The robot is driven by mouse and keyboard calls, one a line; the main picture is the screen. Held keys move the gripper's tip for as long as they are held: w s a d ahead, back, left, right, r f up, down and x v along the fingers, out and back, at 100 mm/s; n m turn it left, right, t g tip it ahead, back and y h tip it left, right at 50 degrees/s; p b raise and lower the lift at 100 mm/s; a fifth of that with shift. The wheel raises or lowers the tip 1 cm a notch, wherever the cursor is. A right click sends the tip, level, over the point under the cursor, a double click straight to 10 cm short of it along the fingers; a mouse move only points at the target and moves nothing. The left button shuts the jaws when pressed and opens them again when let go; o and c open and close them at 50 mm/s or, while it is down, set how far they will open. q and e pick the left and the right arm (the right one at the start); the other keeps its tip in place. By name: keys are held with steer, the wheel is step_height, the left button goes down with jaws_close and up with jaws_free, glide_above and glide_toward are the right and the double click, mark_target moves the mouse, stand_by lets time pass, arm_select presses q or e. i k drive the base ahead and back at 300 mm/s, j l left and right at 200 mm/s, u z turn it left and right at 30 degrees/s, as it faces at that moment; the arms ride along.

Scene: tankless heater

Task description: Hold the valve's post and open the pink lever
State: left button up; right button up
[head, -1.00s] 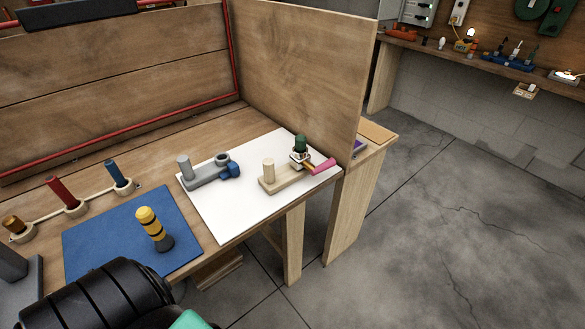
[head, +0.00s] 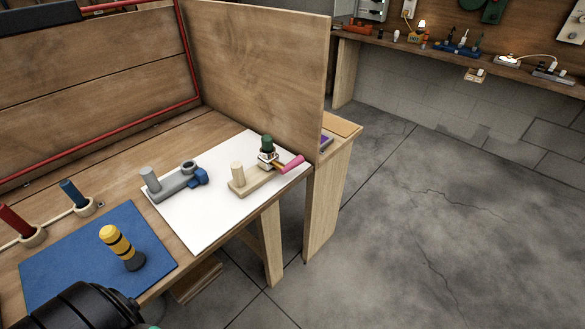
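The valve (head: 265,180) with a beige base lies on a white sheet at the right end of the workbench. Its upright beige post (head: 237,174) stands at the left end of the base. The pink lever (head: 291,163) sticks out to the right from under a dark green cap (head: 266,143), close to the wooden side panel. A black rounded part of my own arm shows at the bottom left. Neither gripper's fingers show in the head view.
A grey fixture with a blue end (head: 176,184) lies left of the valve on the white sheet (head: 205,227). A wooden side panel (head: 262,65) rises behind the valve. Open floor lies to the right.

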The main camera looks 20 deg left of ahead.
mark_target(299, 160)
steer(key=i+l+u, duration=0.2)
steer(key=i+u, duration=0.15)
steer(key=i+l+u, duration=0.35)
steer(key=i+j, duration=0.05)
